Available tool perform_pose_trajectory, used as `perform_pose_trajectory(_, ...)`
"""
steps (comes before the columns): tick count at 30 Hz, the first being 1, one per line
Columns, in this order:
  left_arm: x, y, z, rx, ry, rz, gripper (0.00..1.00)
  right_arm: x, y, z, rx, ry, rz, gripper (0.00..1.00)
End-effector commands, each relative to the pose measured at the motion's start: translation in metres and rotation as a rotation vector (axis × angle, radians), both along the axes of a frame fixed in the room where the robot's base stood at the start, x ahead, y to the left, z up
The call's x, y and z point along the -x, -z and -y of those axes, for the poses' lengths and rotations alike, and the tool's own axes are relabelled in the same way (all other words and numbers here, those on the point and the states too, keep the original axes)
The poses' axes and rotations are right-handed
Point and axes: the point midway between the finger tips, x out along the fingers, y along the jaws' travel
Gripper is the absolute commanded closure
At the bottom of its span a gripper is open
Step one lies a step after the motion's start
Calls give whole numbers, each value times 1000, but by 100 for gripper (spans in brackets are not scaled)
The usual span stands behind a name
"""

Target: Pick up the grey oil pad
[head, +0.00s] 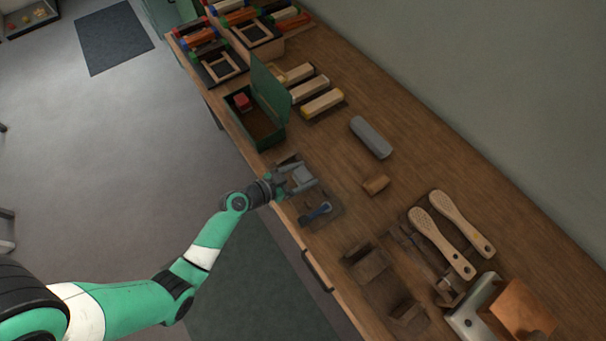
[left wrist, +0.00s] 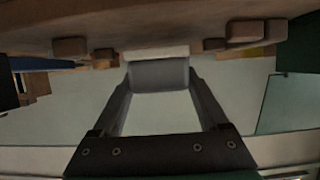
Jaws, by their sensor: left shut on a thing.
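The grey oil pad (head: 303,175) is a small grey block at the front edge of the bench, between the fingers of my left gripper (head: 300,178). In the left wrist view, the grey pad (left wrist: 158,74) spans the gap between the fingertips of my left gripper (left wrist: 160,82), with a paler strip along its far edge. The left gripper is shut on it. The head view does not show clearly whether the pad is clear of the shallow tray (head: 330,218) beneath. My right gripper is not in view.
A long grey case (head: 371,137) and a small wooden block (head: 376,184) lie to the right.

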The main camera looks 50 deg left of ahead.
Motion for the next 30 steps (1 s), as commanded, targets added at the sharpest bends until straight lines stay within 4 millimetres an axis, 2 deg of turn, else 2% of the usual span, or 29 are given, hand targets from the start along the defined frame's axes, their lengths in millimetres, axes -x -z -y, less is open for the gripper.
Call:
perform_pose_trajectory(3, 0, -26, 0, -3, 1, 2, 79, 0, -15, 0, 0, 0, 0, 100)
perform_pose_trajectory(5, 5, -39, 13, -1, 6, -1, 79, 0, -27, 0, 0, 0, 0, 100)
perform_pose_trajectory(10, 20, -92, 51, -2, 11, 0, 79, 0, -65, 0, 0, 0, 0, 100)
perform_pose_trajectory(14, 36, -107, 92, -3, 16, -3, 79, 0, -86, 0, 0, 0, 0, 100)
perform_pose_trajectory(18, 45, -115, 115, -3, 13, 1, 79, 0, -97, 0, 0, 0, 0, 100)
perform_pose_trajectory(24, 50, -117, 129, -2, 6, -1, 79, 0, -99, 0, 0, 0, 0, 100)
perform_pose_trajectory(30, 51, -118, 131, 1, 2, 1, 79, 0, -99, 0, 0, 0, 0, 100)
